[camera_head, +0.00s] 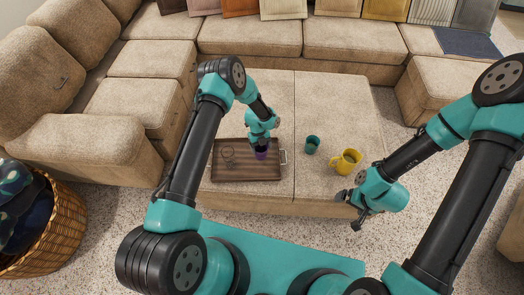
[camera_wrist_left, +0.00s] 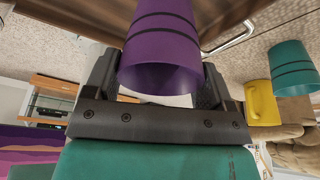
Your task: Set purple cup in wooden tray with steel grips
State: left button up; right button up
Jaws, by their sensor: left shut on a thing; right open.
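The purple cup (camera_head: 261,154) is at the right part of the wooden tray (camera_head: 236,174) in the head view, beneath my left gripper (camera_head: 262,143). In the left wrist view my left gripper (camera_wrist_left: 160,85) is shut on the purple cup (camera_wrist_left: 163,45), with a finger on each side. Whether the cup touches the tray floor I cannot tell. The tray has steel grips; the right one (camera_head: 284,157) shows, and it also shows in the wrist view (camera_wrist_left: 232,38). My right gripper (camera_head: 354,211) is open and empty near the ottoman's front right edge.
A teal cup (camera_head: 312,145) and a yellow mug (camera_head: 347,162) stand right of the tray on the beige ottoman (camera_head: 330,100). A sofa surrounds the back and left; a wicker basket (camera_head: 45,235) is at left.

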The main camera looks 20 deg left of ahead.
aim_at(261, 150)
pick_arm(q)
jog(key=shift+f, duration=1.7)
jog(key=shift+f, duration=0.15)
jog(key=o, duration=0.9)
jog(key=shift+c, duration=0.2)
jog(key=v, duration=1.2)
jog(key=shift+s+d, duration=0.1)
